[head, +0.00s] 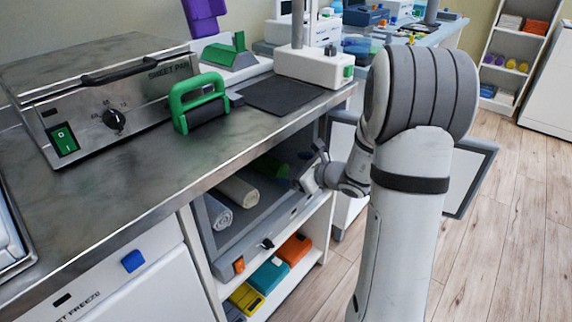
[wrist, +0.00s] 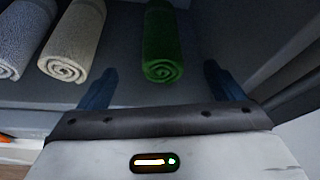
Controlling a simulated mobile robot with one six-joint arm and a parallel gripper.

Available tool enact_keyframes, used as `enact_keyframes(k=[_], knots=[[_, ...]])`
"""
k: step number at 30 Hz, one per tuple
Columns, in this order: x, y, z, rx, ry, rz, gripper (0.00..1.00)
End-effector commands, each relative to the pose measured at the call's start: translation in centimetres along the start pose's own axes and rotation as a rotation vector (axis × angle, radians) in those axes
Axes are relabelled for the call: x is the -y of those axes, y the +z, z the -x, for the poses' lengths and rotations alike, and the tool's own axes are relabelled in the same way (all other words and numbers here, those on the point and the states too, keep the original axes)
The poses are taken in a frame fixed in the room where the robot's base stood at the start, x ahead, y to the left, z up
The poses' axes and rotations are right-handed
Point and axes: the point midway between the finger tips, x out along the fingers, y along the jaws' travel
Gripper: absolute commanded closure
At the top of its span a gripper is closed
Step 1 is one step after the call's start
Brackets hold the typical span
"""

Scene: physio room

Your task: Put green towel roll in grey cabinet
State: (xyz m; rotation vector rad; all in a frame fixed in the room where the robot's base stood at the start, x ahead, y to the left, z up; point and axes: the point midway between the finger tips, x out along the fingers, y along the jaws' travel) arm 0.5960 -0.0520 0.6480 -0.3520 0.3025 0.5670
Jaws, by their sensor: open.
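The green towel roll (wrist: 162,45) lies in the wrist view with its spiral end facing me, on a grey surface. In the head view it shows as a dark green shape (head: 273,166) in the grey compartment (head: 238,240) under the counter. My gripper (wrist: 160,74) is open and empty, its two dark blue fingers spread left and right of the green roll's near end. I cannot tell how far the fingertips reach along it. In the head view my gripper (head: 308,175) is at the compartment's open front. I cannot tell which unit is the grey cabinet.
A cream towel roll (wrist: 73,38) and a grey-blue one (wrist: 22,38) lie left of the green roll. Coloured boxes (head: 270,274) sit on the shelf below. The counter edge (head: 230,165) overhangs the compartment. A grey-framed panel (head: 475,175) stands right, behind my arm.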

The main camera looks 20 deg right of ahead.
Motion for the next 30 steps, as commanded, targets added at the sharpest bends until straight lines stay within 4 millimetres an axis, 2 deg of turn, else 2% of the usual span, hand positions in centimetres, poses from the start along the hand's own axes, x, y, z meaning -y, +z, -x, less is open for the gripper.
enact_keyframes(k=[2,5,8,12,15,18,21,23,27,30], knots=[[-0.3,0.3,0.5,0.0,0.011,0.014,0.12],[-2.3,1.4,0.9,-0.002,0.079,0.096,0.12],[-6.3,3.0,1.7,-0.009,0.215,0.27,0.12],[-13.1,4.6,4.5,-0.027,0.465,0.612,0.12],[-17.0,4.5,7.3,-0.044,0.639,0.868,0.12],[-19.8,3.8,10.5,-0.066,0.806,1.129,0.12],[-21.4,2.7,13.8,-0.095,0.964,1.391,0.12],[-21.8,2.0,15.6,-0.115,1.052,1.543,0.12],[-21.5,0.7,19.1,-0.169,1.219,1.84,0.12],[-20.8,0.3,20.7,-0.204,1.298,1.982,0.12]])
